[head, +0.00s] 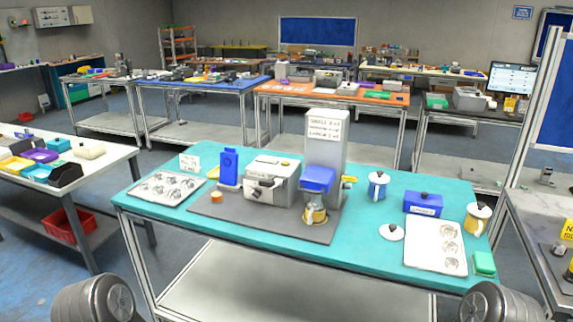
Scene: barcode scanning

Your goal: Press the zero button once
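No button that I can identify as the zero button is readable at this size. A grey boxy device (270,184) with a small yellow part on top stands on a dark mat (262,222) on the teal table (365,260). Right of it stands a tall grey unit (326,140) with a lettered panel, a blue part (319,180) at its front and a yellow mug (315,215) beneath. A blue upright object (228,168) and a small orange cylinder (215,197) are left of the grey device. Neither gripper shows; only rounded grey parts, apparently my arms, enter at the bottom corners.
White trays lie at the table's left (167,189) and right (435,246). The table's front strip is clear.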

